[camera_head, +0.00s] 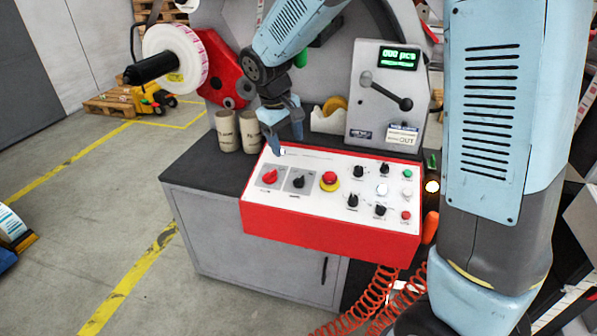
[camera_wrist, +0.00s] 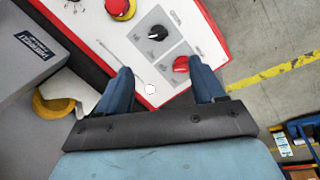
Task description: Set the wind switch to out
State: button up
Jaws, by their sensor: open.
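The white control panel (camera_head: 345,186) with a red front holds several knobs and buttons; their small labels are unreadable, so I cannot tell which is the wind switch. At its left end are a red knob (camera_head: 269,176) and a black knob (camera_head: 299,182), each on a grey plate. In the wrist view the red knob (camera_wrist: 181,64) lies beside my right finger, and the black knob (camera_wrist: 158,33) is beyond the fingertips. My gripper (camera_head: 287,143) is open and empty above the panel's back left edge. A card reading OUT (camera_head: 402,136) is on the grey box below a black-handled lever (camera_head: 388,92).
A red emergency button (camera_head: 329,180) stands right of the black knob. Two cardboard cores (camera_head: 238,132) stand behind the panel's left end. A tape dispenser (camera_head: 330,118) is behind it, beside the grey display box (camera_head: 365,118). Orange coiled hoses (camera_head: 365,300) hang in front.

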aim_at(298, 178)
jog(key=x, duration=1.4)
jog(key=shift+w+d, duration=0.2)
jog(key=shift+r, duration=0.1)
jog(key=shift+c, duration=0.3)
jog(key=c, duration=1)
jog(key=shift+n, duration=0.3)
jog(key=n, duration=0.5)
jog(key=shift+n+t+h, duration=0.3)
jog(key=shift+t, duration=0.1)
jog(key=n, duration=0.5)
jog(key=shift+s+n+t, duration=0.15)
jog(key=shift+n+t, duration=0.15)
jog(key=shift+t, duration=0.1)
jog(key=shift+a, duration=0.1)
jog(key=o, duration=1.1)
jog(key=shift+c, duration=0.2)
